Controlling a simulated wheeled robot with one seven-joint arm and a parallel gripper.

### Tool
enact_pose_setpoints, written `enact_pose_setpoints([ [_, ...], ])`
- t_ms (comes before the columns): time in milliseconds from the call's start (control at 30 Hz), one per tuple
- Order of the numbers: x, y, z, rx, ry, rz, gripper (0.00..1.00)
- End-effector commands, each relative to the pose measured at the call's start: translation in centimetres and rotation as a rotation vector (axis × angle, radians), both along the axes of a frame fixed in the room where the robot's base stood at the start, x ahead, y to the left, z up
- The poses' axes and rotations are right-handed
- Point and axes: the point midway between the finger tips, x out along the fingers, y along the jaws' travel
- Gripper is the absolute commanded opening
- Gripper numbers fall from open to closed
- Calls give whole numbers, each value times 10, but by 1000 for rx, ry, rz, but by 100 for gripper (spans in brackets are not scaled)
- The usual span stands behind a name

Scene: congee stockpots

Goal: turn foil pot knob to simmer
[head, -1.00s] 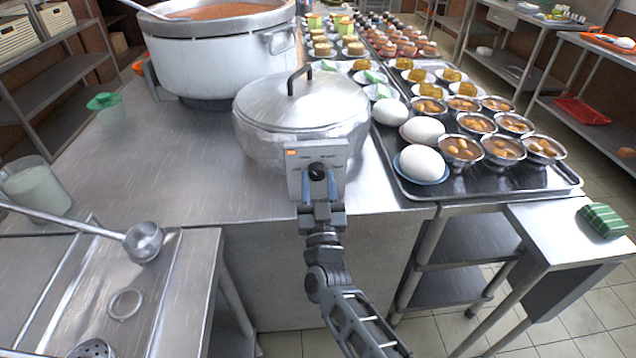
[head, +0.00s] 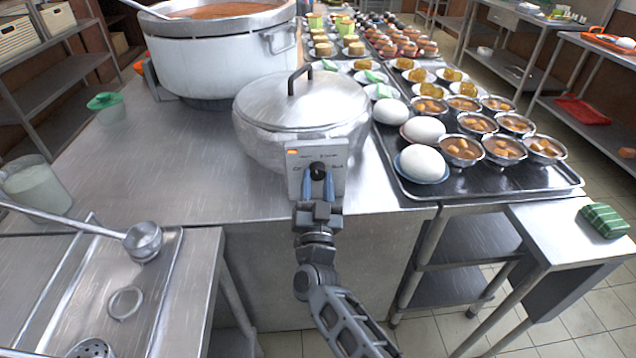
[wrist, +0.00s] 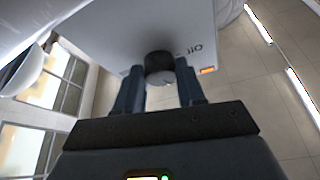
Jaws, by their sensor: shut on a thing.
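The foil-wrapped pot (head: 262,146) with a flat metal lid (head: 300,104) and dark handle stands on the steel counter. A pale control panel (head: 334,180) with small markings and an orange light faces me at its front. The black knob (head: 317,167) sits in the middle of this panel; it also shows in the wrist view (wrist: 159,64). My gripper (head: 317,184) comes from below, its two blue fingers shut on the knob, one on each side in the wrist view (wrist: 158,84). An "Off" mark shows upside down there. Which mark the knob points at is unclear.
A large white stockpot (head: 220,62) of reddish-brown congee stands behind left. A dark tray (head: 470,186) with eggs and filled metal bowls lies close on the right. A ladle (head: 142,240) rests at the lower left. The counter left of the foil pot is mostly clear.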

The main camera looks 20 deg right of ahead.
Motion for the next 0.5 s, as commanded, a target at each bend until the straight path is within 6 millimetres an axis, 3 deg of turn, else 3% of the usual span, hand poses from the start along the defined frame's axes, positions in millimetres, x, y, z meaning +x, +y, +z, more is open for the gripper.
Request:
enact_pose_setpoints([
  [500,1,5,4,458,-149,0,8],
])
